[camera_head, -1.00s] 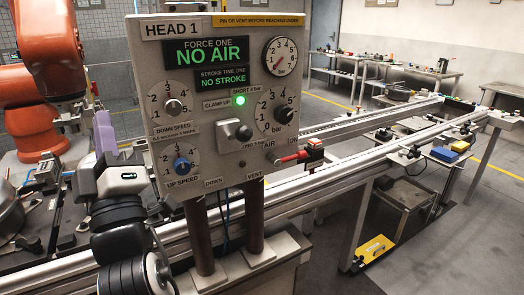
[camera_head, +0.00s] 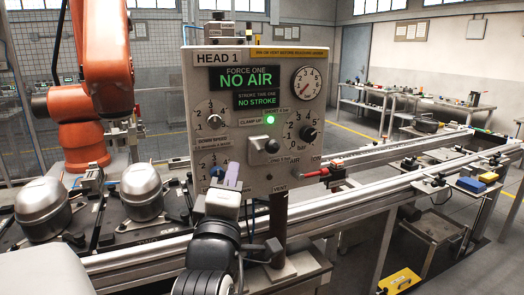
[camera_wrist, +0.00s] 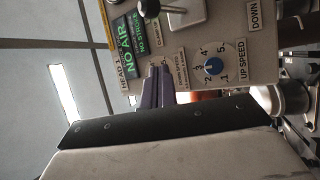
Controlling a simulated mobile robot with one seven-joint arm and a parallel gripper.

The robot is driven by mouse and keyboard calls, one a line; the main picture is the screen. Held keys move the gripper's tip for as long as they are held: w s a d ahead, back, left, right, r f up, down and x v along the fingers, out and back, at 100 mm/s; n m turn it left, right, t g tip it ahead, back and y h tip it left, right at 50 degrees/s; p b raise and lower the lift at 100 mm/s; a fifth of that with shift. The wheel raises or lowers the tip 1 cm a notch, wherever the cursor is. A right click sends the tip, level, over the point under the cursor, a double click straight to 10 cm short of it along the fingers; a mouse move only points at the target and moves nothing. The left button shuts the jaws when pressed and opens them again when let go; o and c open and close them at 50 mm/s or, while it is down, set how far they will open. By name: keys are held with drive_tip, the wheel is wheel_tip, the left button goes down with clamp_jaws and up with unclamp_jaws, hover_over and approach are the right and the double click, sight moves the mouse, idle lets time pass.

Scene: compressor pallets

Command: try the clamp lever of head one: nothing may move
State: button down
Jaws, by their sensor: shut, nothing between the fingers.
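The head 1 panel (camera_head: 258,195) stands upright, reading NO AIR and NO STROKE, with a green lamp (camera_head: 270,119) lit by CLAMP UP. Below the lamp is a clamp lever with a dark knob (camera_head: 269,147) on a pale plate; a dark knob on a pale plate also shows at the top of the wrist view (camera_wrist: 148,8). My gripper (camera_head: 230,170) has purple fingers, shut and empty, in front of the panel's lower left, below and left of the lever. In the wrist view the fingers (camera_wrist: 157,74) overlap the panel near the speed dials; contact cannot be told.
A red-handled air valve (camera_head: 312,174) sticks out at the panel's lower right. The blue up-speed knob (camera_wrist: 212,65) is close to my fingers. Silver compressor shells (camera_head: 142,190) stand at left, with an orange robot arm (camera_head: 100,50) behind. Conveyor rails (camera_head: 390,190) run off right.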

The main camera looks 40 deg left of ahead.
sight(267, 149)
drive_tip(key=shift+r, duration=0.1)
drive_tip(key=shift+w+a+r+p, duration=0.4)
drive_tip(key=shift+w+p, duration=0.3)
drive_tip(key=shift+w, duration=0.75)
drive_tip(key=shift+w+a+r+p, duration=0.35)
drive_tip(key=shift+w+p, duration=0.3)
drive_tip(key=shift+w, duration=0.85)
drive_tip(key=shift+w+a+r+p, duration=0.4)
drive_tip(key=shift+w+p, duration=0.3)
drive_tip(key=shift+w, duration=0.75)
drive_tip(key=shift+f, duration=0.1)
drive_tip(key=shift+f+b, duration=0.15)
drive_tip(key=shift+b, duration=0.15)
drive_tip(key=shift+f+t+b, duration=0.15)
drive_tip(key=shift+t+b, duration=0.15)
drive_tip(key=shift+b, duration=0.25)
